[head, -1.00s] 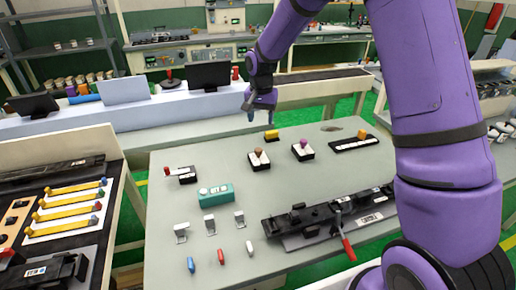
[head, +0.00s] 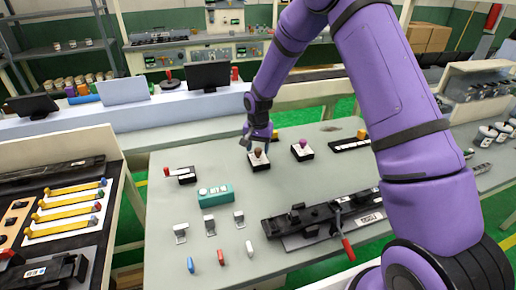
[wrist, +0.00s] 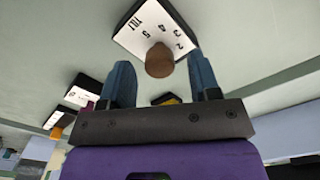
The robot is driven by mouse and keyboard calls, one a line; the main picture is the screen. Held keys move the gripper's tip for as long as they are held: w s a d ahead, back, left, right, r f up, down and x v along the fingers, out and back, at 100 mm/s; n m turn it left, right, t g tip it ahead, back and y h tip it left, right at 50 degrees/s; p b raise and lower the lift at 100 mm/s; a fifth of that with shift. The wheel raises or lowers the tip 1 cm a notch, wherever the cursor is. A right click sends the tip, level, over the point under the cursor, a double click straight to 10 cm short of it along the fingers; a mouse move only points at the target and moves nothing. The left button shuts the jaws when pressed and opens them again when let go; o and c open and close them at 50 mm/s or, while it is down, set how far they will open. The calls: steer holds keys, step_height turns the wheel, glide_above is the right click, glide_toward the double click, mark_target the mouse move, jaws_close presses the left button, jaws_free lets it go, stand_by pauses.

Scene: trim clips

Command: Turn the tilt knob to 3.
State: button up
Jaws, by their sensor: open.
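The tilt knob (wrist: 160,60) is a round brown knob on a white dial plate (wrist: 138,25) with a dark base. In the wrist view the plate bears the word TILT and several numbers, including 3. In the head view the tilt knob (head: 258,151) is on the grey table, left of a purple knob. My gripper (head: 256,145) is over the tilt unit with its fingers pointing down. In the wrist view the blue fingers of my gripper (wrist: 160,66) are apart, one on each side of the knob, with gaps showing. Which number the knob points to is not clear.
A purple knob (head: 302,143) on a similar base stands to the right, with a yellow-knobbed slider (head: 350,144) beyond it. A black clamp fixture (head: 320,217) lies at front right.

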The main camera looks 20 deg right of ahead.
steer(key=shift+f, duration=0.3)
steer(key=c, duration=0.9)
steer(key=shift+c, duration=0.2)
steer(key=n, duration=0.8)
steer(key=shift+n, duration=0.3)
